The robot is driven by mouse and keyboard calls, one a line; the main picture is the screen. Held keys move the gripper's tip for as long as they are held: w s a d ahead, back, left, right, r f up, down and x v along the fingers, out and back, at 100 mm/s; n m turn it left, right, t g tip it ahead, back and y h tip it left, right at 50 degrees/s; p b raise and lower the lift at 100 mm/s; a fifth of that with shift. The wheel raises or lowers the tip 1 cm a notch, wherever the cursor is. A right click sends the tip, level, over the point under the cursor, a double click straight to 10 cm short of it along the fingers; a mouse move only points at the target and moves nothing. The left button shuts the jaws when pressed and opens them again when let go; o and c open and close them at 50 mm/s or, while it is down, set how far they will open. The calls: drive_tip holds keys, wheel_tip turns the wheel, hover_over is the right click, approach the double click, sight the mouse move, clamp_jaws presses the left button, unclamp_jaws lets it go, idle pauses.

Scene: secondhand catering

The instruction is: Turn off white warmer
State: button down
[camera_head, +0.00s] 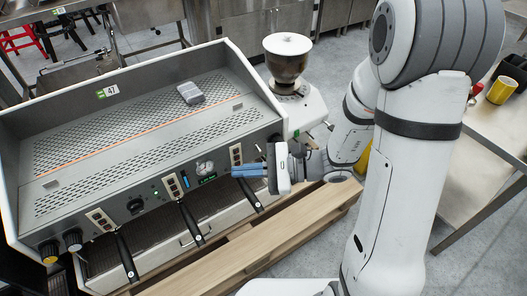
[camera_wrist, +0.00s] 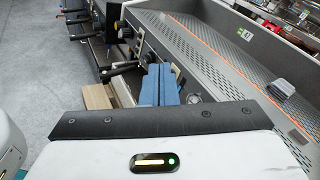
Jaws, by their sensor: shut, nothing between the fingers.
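A large espresso machine (camera_head: 150,130) with pale side panels and a perforated top tray stands at the left; its top also shows in the wrist view (camera_wrist: 215,50). I cannot tell which control belongs to a white warmer. Its front panel holds a black knob (camera_head: 135,206), a round gauge (camera_head: 205,167), a small green-lit display (camera_head: 207,179) and button plates. Small green lights show near the knob. My gripper (camera_head: 236,171) has blue fingers, shut and empty, in front of the right part of this panel. The fingers (camera_wrist: 160,85) lie close together in the wrist view. I cannot tell whether they touch the panel.
Black-handled portafilters (camera_head: 190,222) stick out in front. A wooden counter (camera_head: 270,240) runs below. A side table (camera_head: 470,170) holds a yellow cup (camera_head: 502,90).

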drive_tip(key=w+d+f+m+t+h+b, duration=0.3)
drive_tip(key=w+f+m+t, duration=0.3)
drive_tip(key=f, duration=0.5)
drive_tip(key=w+d+f+m+t+h+b, duration=0.3)
drive_tip(key=w+d+f+m+t, duration=0.3)
drive_tip(key=f, duration=0.5)
drive_tip(key=m+t, duration=0.2)
drive_tip(key=m, duration=0.1)
drive_tip(key=shift+w+f+t+h+b, duration=0.2)
drive_tip(key=shift+t+h+b, duration=0.1)
drive_tip(key=shift+b, duration=0.05)
drive_tip(key=b+x, duration=0.1)
drive_tip(key=b, duration=0.2)
drive_tip(key=b+x, duration=0.2)
drive_tip(key=b, duration=0.2)
drive_tip(key=b+x, duration=0.2)
drive_tip(key=b, duration=0.1)
drive_tip(key=shift+f+b, duration=0.3)
drive_tip(key=shift+b, duration=0.1)
